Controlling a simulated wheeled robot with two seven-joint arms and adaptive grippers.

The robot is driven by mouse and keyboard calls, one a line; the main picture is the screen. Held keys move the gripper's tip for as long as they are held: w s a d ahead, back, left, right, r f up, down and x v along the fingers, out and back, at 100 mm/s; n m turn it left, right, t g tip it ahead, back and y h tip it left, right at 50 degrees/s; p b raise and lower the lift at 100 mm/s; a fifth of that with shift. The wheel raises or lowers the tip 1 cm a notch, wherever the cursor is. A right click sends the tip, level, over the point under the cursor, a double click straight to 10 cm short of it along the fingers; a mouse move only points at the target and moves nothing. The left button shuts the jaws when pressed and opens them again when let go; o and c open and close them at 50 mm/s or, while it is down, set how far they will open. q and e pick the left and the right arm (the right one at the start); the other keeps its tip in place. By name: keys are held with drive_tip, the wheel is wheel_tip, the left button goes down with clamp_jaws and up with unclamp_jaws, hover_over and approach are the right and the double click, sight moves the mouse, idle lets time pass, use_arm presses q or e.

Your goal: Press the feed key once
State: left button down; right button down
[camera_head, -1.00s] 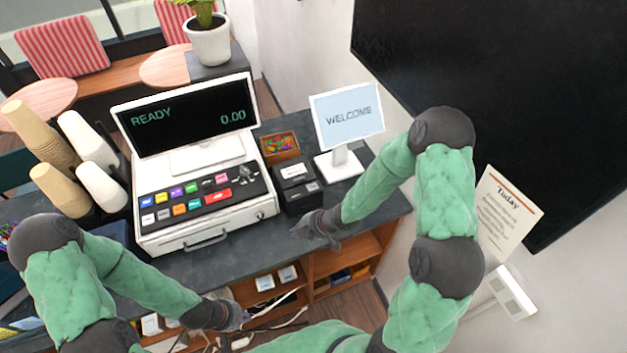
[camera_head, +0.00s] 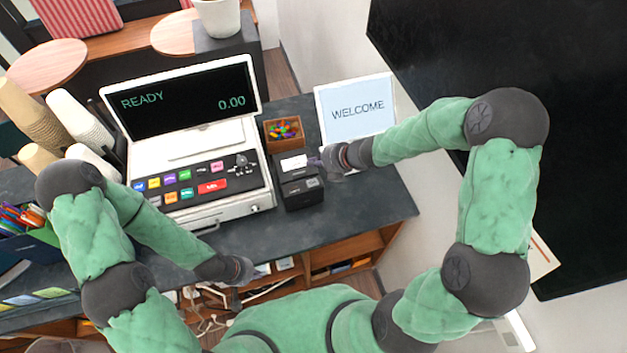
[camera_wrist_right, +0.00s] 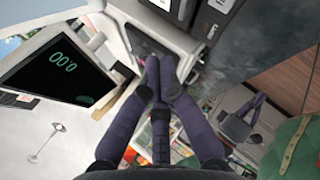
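The black printer (camera_head: 299,185) with a white slip on top stands right of the cash register. A small light mark shows on its front part, but no feed key label is readable. My right gripper (camera_head: 328,162) is at the printer's upper right side; I cannot tell whether it touches. In the right wrist view, my right gripper's dark fingers (camera_wrist_right: 162,72) come together at the tips with nothing seen between them. Part of a dark box, likely the printer, shows at the top edge there. My left gripper (camera_head: 240,270) hangs low before the counter's front edge, its fingers unclear.
The register keypad (camera_head: 150,200) has several coloured keys, below a screen (camera_head: 185,100) reading READY 0.00. A WELCOME display (camera_head: 357,108) stands behind my right gripper, and a candy box (camera_head: 284,132) behind the printer. The counter (camera_head: 365,205) is clear at front right.

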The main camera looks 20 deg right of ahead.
sight(315, 184)
wheel_tip(315, 184, down, 9)
drive_tip(key=b, duration=0.8)
idle(1.4)
drive_tip(key=shift+f+b, duration=0.35)
drive_tip(key=shift+b, duration=0.1)
drive_tip(key=shift+f+b, duration=0.4)
drive_tip(key=shift+f, duration=0.05)
idle(0.5)
drive_tip(key=shift+r, duration=0.1)
drive_tip(key=shift+r+p, duration=0.8)
